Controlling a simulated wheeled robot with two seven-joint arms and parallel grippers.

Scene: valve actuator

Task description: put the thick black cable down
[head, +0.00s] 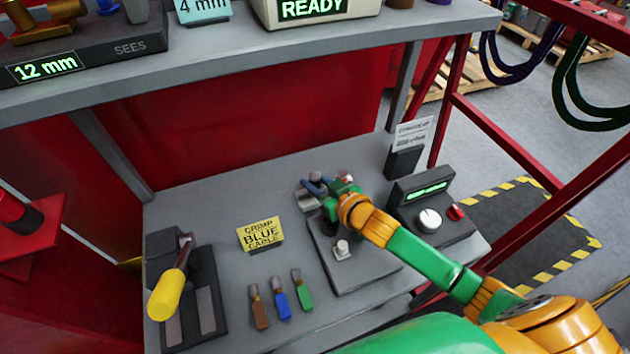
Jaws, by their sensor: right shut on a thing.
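My right gripper (328,192) comes in from the right over the bench, above the back of a dark grey base plate (365,264). It is shut, and the thing in its jaws is mostly hidden by the hand. A small dark piece shows under the hand; I cannot tell whether it is the black cable or a finger. Blue-grey parts with a round grey knob (315,177) show just beyond the fingertips; I cannot tell whether they touch. No thick black cable shows clearly on the bench. My left gripper is out of view.
On the bench are a yellow sign (261,234), short brown (259,308), blue (280,302) and green (304,293) pieces, a yellow-handled tool (168,293) and a control box (432,213). A grey shelf (205,72) overhangs the back. The bench's middle left is clear.

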